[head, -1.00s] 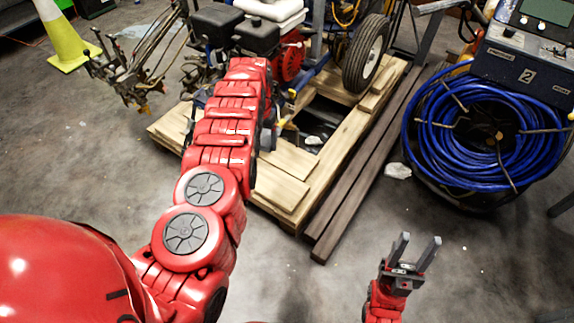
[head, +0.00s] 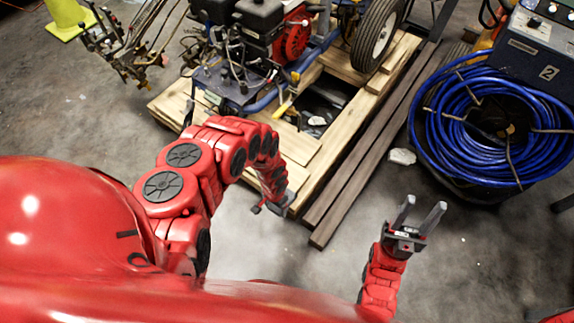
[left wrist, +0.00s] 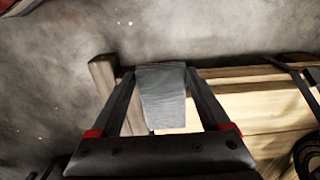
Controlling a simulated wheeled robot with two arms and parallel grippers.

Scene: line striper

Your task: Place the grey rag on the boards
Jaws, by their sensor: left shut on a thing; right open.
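The grey rag (left wrist: 162,95) is between the fingers of my left gripper (left wrist: 160,82) in the left wrist view, and the fingers are shut on it. In the head view, my left gripper (head: 274,208) points down near the front corner of the wooden platform. The light wooden boards (head: 300,150) form the platform under the machine; they also show in the left wrist view (left wrist: 250,108), below and right of the rag. I cannot tell the rag's height above them. My right gripper (head: 418,222) is open and empty, right of the dark planks.
Two dark brown planks (head: 368,160) lie along the platform's right side. The wheeled machine (head: 265,40) stands on the platform. A blue hose reel (head: 485,125) stands at right and a yellow cone (head: 68,15) at far left. The floor in front is clear.

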